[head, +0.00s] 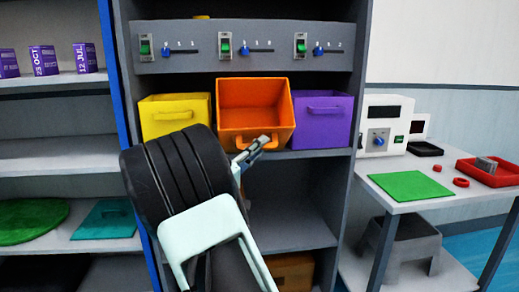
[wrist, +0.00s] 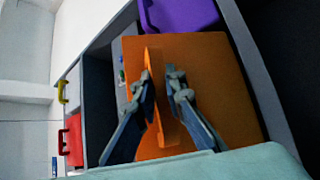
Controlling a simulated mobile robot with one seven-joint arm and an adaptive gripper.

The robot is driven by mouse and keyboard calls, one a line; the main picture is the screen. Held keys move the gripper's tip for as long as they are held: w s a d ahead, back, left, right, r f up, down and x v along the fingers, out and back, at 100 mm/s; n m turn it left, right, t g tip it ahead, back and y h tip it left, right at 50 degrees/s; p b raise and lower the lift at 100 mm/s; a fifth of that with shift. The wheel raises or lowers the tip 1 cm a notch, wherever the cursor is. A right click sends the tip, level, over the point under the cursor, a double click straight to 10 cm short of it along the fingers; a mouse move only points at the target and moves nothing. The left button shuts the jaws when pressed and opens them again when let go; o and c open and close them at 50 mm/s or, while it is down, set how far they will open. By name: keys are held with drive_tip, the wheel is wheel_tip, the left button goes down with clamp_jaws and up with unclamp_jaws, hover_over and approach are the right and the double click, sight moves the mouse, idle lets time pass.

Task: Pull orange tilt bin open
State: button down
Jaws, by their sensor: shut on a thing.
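The orange tilt bin (head: 255,103) sits in the shelf unit between a yellow bin and a purple bin. It is tipped forward, and its open top and inside show in the head view. My gripper (head: 262,143) is at the lower front of the orange bin. In the wrist view my gripper (wrist: 163,80) has one finger on each side of the bin's orange handle (wrist: 155,75) and is shut on it. The orange front (wrist: 215,75) fills the middle of that view.
The yellow bin (head: 176,114) and purple bin (head: 322,120) stand close on either side. A switch panel (head: 245,45) runs above. A side table (head: 455,197) with a green mat (head: 410,186) and red tray (head: 492,172) stands right. The shelf space below the bins is mostly clear.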

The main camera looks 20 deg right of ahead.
idle(0.4)
drive_tip(key=c, duration=2.3)
unclamp_jaws()
drive_tip(key=shift+o, duration=0.2)
drive_tip(key=shift+a, duration=0.1)
drive_tip(key=v, duration=1.2)
drive_tip(key=shift+s, duration=0.1)
